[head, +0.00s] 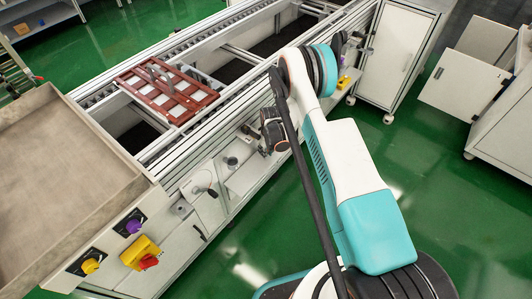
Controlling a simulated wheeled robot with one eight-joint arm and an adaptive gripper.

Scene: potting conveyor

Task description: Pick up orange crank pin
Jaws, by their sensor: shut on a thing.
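My gripper (256,143) is small and dark in the head view, at the end of my white and teal arm. It is low at the near side of the conveyor, close to the small grey fixtures on its side ledge. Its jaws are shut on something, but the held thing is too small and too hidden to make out. I cannot clearly make out an orange crank pin anywhere in view; the wrist and arm cover part of the ledge.
A conveyor (222,62) runs diagonally, carrying a red-brown slatted pallet (143,92). A large beige tray (52,150) stands at left. A yellow box with a red button (141,252) and a purple knob (131,226) are on the front panel. White cabinets (396,52) stand right; green floor is open.

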